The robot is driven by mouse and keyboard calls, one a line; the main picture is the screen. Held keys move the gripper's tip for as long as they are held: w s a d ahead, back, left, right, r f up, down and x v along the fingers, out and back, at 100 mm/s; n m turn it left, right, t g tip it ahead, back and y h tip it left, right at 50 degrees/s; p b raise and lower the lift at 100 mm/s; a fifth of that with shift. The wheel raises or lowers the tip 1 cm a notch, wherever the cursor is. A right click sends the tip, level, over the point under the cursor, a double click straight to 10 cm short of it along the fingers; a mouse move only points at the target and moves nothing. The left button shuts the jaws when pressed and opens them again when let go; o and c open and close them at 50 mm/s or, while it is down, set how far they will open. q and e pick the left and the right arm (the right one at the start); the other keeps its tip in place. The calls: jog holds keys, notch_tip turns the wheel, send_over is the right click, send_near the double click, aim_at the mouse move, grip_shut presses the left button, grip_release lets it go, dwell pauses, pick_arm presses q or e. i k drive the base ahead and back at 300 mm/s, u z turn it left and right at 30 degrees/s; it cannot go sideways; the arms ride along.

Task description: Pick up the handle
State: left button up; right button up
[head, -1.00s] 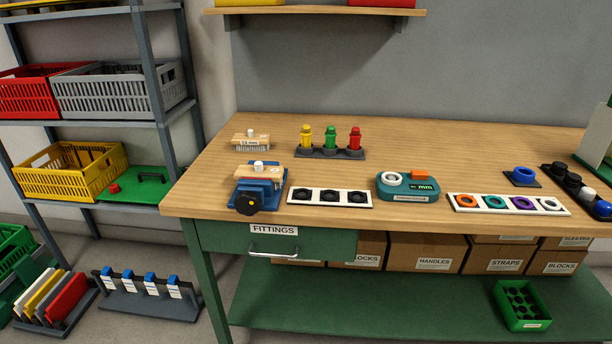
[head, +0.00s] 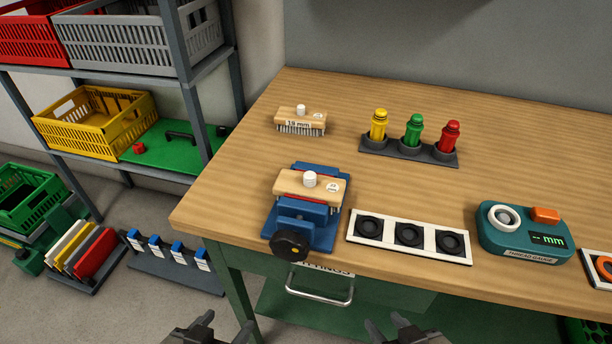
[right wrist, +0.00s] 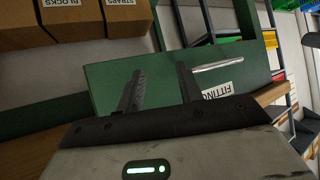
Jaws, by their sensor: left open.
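A rack (head: 408,150) on the bench holds three upright handle-like pieces: yellow (head: 378,124), green (head: 413,130) and red (head: 447,136). A black bar handle (head: 181,135) is on a green panel on the side shelf. I cannot tell which one the task means. My left gripper (head: 225,328) is open and empty at the bottom edge of the head view, in front of the bench. My right gripper (head: 405,330) is also low in front of the bench. In the right wrist view its fingers (right wrist: 160,88) are apart with nothing between them, facing the green drawer (right wrist: 220,70).
A blue clamp (head: 303,225) holds a wooden needle block; another block (head: 301,119) stands behind. A white tray (head: 353,240) with black rings and a teal thread gauge (head: 525,233) line the front. The drawer pull (head: 318,300) sticks out below the bench edge.

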aim_at(414, 128)
jog(key=k, duration=0.5)
jog(key=u, duration=3)
jog(key=k, duration=1.5)
jog(key=z, duration=1.9)
